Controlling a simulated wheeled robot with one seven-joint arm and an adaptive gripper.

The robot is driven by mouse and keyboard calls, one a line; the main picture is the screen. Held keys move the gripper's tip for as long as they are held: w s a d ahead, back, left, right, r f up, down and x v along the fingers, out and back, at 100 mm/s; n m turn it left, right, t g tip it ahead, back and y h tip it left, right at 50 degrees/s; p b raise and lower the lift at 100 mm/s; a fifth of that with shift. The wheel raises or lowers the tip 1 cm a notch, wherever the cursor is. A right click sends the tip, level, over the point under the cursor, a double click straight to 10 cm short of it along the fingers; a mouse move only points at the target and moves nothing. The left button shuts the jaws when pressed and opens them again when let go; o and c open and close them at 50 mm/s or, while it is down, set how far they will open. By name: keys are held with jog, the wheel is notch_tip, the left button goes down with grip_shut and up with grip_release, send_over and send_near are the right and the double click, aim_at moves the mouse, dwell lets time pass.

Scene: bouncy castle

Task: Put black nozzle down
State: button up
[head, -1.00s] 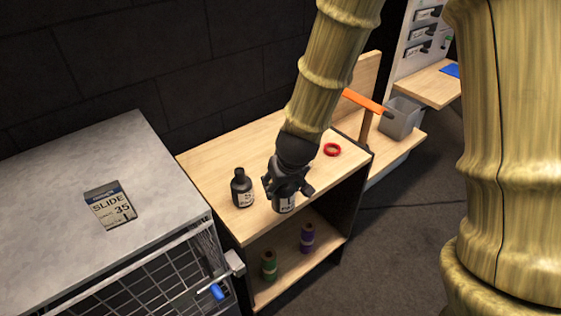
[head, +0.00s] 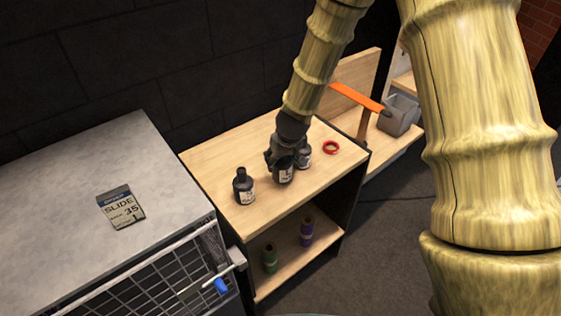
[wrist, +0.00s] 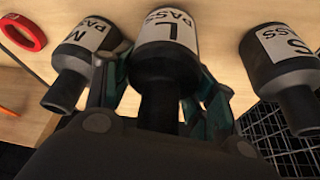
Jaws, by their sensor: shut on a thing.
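The black nozzle labelled L PASS (wrist: 168,62) is between the fingers of my gripper (head: 280,160), which is shut on it. In the head view this nozzle (head: 284,174) is upright at the wooden shelf top (head: 225,150); I cannot tell whether its base touches the wood. A black nozzle labelled S (head: 243,187) stands to its left, apart from it; it also shows in the wrist view (wrist: 280,65). A black nozzle labelled M (head: 305,157) stands close on the other side, partly hidden by my gripper; it shows in the wrist view (wrist: 88,55) too.
A red ring (head: 331,147) lies on the shelf top. Green (head: 269,259) and purple (head: 307,232) spools stand on the lower shelf. An orange-topped tool (head: 357,97) and a grey bin (head: 399,115) are at the right. A grey-topped cage (head: 75,245) with a SLIDE 35 card (head: 121,207) is at the left.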

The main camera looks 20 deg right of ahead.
jog(key=shift+f, duration=0.95)
jog(key=shift+f, duration=0.15)
jog(key=o, duration=1.1)
